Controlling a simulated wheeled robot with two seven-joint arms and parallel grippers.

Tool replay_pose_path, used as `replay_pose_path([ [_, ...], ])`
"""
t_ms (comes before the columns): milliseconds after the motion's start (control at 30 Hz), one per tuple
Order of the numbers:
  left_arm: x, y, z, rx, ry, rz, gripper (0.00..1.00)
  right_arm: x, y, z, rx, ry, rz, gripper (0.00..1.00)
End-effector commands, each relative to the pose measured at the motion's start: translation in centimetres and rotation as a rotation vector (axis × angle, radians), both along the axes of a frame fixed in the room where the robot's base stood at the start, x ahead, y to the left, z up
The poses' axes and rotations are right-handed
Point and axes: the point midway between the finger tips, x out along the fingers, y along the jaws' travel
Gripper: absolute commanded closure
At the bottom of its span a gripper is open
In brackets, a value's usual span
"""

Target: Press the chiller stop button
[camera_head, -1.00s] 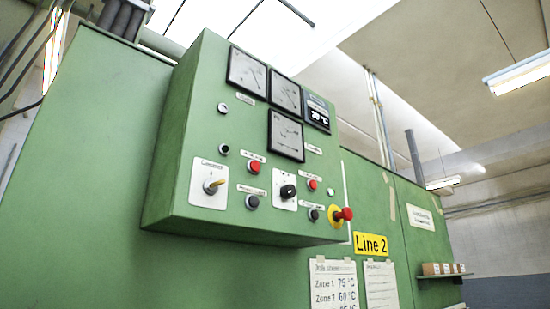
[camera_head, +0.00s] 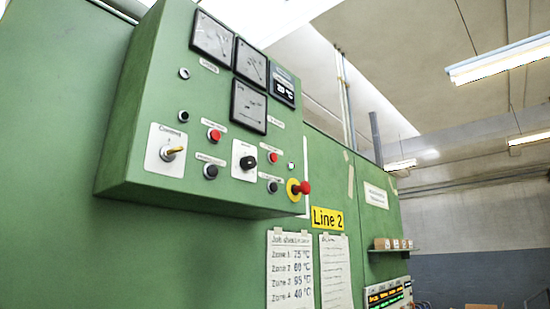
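A green control box (camera_head: 140,120) is mounted on the green machine wall and fills the left half of the head view. On its face are two small red buttons, one at the left (camera_head: 214,135) and one at the right (camera_head: 273,157). A black button (camera_head: 210,171) and another black button (camera_head: 272,187) sit below them. Their labels are too small to read, so I cannot tell which is the chiller stop button. A red mushroom button (camera_head: 304,187) on a yellow ring stands out at the lower right corner. Neither gripper is in view.
A brass toggle (camera_head: 172,153) and a black rotary knob (camera_head: 248,162) are also on the face, with dial gauges (camera_head: 212,39) and a temperature display (camera_head: 284,88) above. A Line 2 sign (camera_head: 327,219), paper sheets (camera_head: 293,270) and a shelf with small boxes (camera_head: 391,245) are right of the box.

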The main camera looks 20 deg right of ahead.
Motion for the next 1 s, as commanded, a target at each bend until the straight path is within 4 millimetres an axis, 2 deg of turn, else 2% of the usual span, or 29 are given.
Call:
replay_pose_path([
  [33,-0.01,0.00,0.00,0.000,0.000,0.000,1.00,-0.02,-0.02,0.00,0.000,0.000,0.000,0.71],
  [267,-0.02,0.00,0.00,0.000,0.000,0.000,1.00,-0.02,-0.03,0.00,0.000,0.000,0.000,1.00],
  [1000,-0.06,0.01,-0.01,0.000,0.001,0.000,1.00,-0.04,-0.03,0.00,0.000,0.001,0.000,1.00],
])
